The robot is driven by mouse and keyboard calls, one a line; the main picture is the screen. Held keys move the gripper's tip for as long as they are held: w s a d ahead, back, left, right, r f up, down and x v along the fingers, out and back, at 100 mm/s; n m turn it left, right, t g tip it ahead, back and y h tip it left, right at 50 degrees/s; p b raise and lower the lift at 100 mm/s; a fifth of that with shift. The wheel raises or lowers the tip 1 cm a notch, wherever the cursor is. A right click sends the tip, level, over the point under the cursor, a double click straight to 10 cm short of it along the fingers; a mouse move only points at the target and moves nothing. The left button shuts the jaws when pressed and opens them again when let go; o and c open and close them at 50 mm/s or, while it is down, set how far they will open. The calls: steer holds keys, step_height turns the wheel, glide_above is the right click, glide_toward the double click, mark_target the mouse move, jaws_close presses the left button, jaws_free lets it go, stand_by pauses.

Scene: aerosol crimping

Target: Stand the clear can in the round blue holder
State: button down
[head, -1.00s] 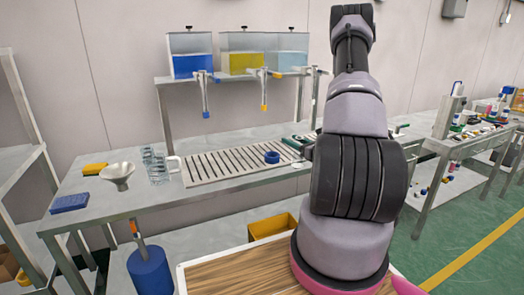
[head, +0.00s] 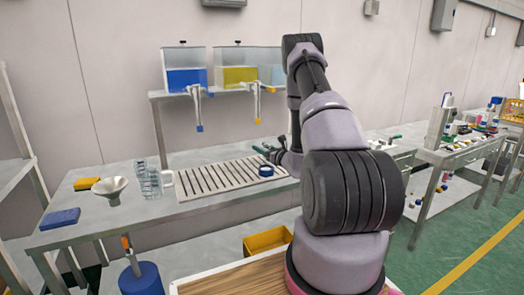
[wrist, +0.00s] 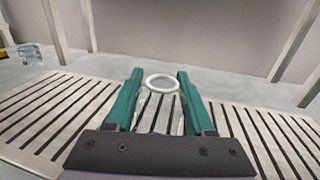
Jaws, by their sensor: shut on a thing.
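The clear can (wrist: 160,110), with a pale ring at its top, stands between the green fingers of my gripper (wrist: 160,76) in the wrist view. The gripper is shut on it. In the head view my gripper (head: 272,149) is over the slatted rack, close behind the round blue holder (head: 266,171). The can itself is hard to make out there. The holder sits on the right part of the rack. Only a small bluish patch shows low behind the can in the wrist view, so I cannot tell the can's height over the holder.
The slatted rack (head: 195,189) lies on the grey bench. Clear cups (head: 148,184), a funnel (head: 112,189), a blue sponge (head: 60,218) and a yellow sponge (head: 86,184) are to the left. Dispensers with blue (head: 187,79) and yellow (head: 235,77) liquid stand on a shelf behind.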

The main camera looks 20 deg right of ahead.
steer(key=shift+f, duration=0.35)
steer(key=shift+f, duration=0.2)
steer(key=shift+c, duration=1.3)
jaws_free()
steer(key=shift+r, duration=0.15)
